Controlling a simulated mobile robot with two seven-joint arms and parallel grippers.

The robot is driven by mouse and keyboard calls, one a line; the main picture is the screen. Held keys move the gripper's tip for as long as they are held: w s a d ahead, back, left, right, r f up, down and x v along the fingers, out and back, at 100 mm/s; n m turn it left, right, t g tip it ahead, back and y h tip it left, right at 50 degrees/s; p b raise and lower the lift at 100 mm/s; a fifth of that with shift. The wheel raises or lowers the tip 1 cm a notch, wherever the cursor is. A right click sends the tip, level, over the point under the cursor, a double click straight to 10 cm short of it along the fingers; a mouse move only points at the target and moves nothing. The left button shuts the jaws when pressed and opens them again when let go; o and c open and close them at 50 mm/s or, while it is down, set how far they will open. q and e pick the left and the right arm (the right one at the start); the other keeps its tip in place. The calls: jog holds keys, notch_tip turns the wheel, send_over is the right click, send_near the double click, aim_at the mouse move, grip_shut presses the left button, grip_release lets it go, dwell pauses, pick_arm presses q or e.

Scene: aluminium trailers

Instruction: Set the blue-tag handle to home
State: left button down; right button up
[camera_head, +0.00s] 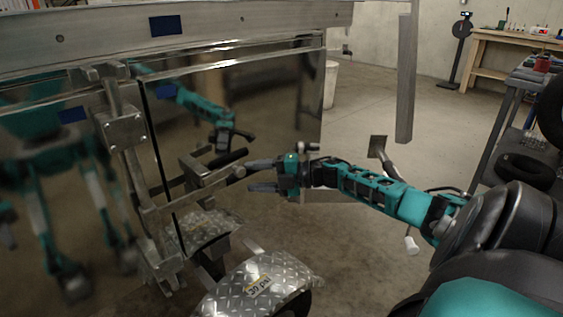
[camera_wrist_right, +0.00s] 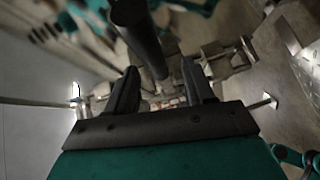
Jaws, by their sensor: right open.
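A metal latch handle (camera_head: 207,180) sticks out from the hinge and lock hardware on the trailer's shiny side panel, in the head view. A blue tag (camera_head: 166,25) is on the top rail above it. My right gripper (camera_head: 249,176) is open, just right of the handle's outer end, with its fingers pointing left towards it. In the right wrist view a dark round bar (camera_wrist_right: 138,38), apparently the handle's grip, reaches down between the open fingers (camera_wrist_right: 160,85). Contact cannot be told. My left gripper is not directly in view.
The polished panel (camera_head: 275,110) mirrors my teal body and arm. A tread-plate fender (camera_head: 240,290) lies below the handle. An upright metal post (camera_head: 406,80) stands to the right. A workbench (camera_head: 510,45) and a rack with tyres (camera_head: 525,170) are at far right. Open floor lies between.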

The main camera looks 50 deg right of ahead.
pick_arm(q)
jog(key=shift+s+a+r+p, duration=0.3)
jog(key=shift+a+r+p, duration=0.25)
jog(key=shift+p, duration=0.9)
pick_arm(e)
jog(key=v, duration=1.1)
jog(key=shift+s+d, duration=0.2)
jog(key=shift+s, duration=0.1)
pick_arm(q)
jog(key=shift+d, duration=0.1)
pick_arm(e)
jog(key=shift+r, duration=0.1)
